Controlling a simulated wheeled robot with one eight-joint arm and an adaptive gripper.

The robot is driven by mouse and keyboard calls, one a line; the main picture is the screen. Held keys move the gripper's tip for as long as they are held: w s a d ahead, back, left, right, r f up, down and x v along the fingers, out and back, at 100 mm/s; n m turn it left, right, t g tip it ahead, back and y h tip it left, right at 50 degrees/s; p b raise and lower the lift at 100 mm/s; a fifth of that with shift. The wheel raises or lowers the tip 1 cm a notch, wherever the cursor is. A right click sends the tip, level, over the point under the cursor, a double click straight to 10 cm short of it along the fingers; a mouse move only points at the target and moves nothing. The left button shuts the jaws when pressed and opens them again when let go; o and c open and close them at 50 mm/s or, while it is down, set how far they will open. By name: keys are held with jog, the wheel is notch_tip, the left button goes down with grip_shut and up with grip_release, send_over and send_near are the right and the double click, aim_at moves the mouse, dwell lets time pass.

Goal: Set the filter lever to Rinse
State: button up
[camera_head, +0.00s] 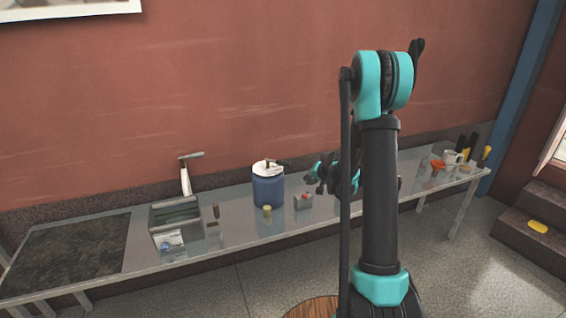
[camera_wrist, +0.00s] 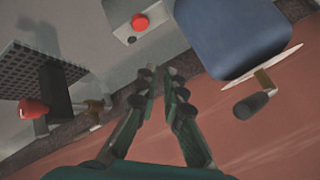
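A blue drum (camera_head: 268,188) with a white lid stands on the metal table. A lever with a dark handle (camera_head: 275,161) sits on its lid; it is the only lever-like part I can make out there, and no Rinse mark is legible. In the wrist view the drum (camera_wrist: 235,35) is at the upper right, with the lever's dark knob (camera_wrist: 250,105) sticking out from the lid. My gripper (camera_head: 314,179) is right of the drum, apart from it. In the wrist view my gripper (camera_wrist: 158,76) has a narrow gap between its fingertips and holds nothing.
A grey box with a red button (camera_head: 303,201) stands right of the drum. A small yellowish jar (camera_head: 267,211) stands in front of it. In the wrist view, a black grid with a red-knobbed part (camera_wrist: 33,108) is at left.

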jog(key=o, duration=0.5)
jog(key=m, duration=0.1)
jog(key=f+m+y, duration=0.1)
jog(key=m, duration=0.1)
jog(key=shift+d+y, duration=0.15)
jog(key=shift+y, duration=0.15)
jog(key=shift+o, duration=1.1)
jog(key=m, duration=0.1)
jog(key=m+y, duration=0.1)
jog(key=m, duration=0.1)
jog(key=shift+s+g+y, duration=0.2)
jog(key=shift+g+y, duration=0.1)
jog(key=shift+g, duration=0.1)
jog(key=m+y, duration=0.9)
jog(key=m, duration=0.2)
send_near(283, 163)
jog(key=shift+t, duration=0.3)
jog(key=x, duration=0.7)
jog(key=f+x, duration=0.1)
jog(key=x, duration=0.2)
jog(key=shift+w, duration=0.5)
grip_shut()
